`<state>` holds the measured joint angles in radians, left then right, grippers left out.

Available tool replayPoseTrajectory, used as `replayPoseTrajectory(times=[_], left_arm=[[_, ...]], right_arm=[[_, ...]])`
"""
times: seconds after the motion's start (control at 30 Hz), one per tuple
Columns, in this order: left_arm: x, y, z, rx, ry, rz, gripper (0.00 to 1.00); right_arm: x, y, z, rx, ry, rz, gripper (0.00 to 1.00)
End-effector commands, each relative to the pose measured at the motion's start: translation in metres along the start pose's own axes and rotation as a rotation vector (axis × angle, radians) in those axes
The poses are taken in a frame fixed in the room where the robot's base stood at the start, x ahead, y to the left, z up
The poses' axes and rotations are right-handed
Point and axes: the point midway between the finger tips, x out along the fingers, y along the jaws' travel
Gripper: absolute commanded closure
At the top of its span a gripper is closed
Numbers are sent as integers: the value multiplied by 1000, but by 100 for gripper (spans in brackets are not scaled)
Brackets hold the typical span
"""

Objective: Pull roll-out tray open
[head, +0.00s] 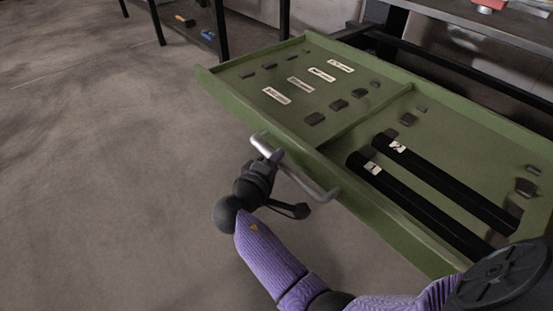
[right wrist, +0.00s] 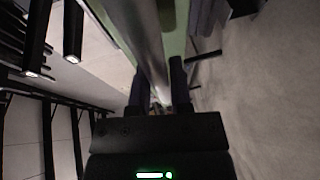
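The roll-out tray (head: 335,134) is a wide, shallow green drawer that extends far out from the workbench. A grey metal bar handle (head: 306,181) is fixed to its front wall. My right gripper (head: 265,162) is at the left part of this handle. In the right wrist view, the two dark fingers (right wrist: 160,90) lie on either side of the handle bar (right wrist: 148,45), which fills the gap between them, so the gripper looks shut on it. The exact contact is partly hidden. My left gripper is not in view.
The tray holds two black bars (head: 440,187) numbered 1 and 2, white labels (head: 277,96) and several dark blocks (head: 315,118). The workbench (head: 480,25) stands behind. A dark rack (head: 222,30) with tools is at the back left. The floor (head: 110,160) left of the tray is clear.

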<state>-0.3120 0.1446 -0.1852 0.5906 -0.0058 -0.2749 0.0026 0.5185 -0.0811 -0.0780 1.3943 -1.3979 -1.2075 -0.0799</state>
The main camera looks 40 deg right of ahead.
Motion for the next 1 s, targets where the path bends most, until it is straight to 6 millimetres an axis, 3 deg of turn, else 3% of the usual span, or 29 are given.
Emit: replayPoseTrajectory(times=[0.03,0.13,0.47,0.8,1.0], left_arm=[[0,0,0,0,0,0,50],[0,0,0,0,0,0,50],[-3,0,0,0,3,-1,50],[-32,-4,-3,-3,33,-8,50],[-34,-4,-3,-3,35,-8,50]], right_arm=[[0,-1,0,-1,-1,-2,64],[0,-1,0,-1,-1,-1,43],[-5,2,0,0,1,1,42],[-84,4,-1,1,2,-1,42],[-100,0,0,-1,0,0,42]])
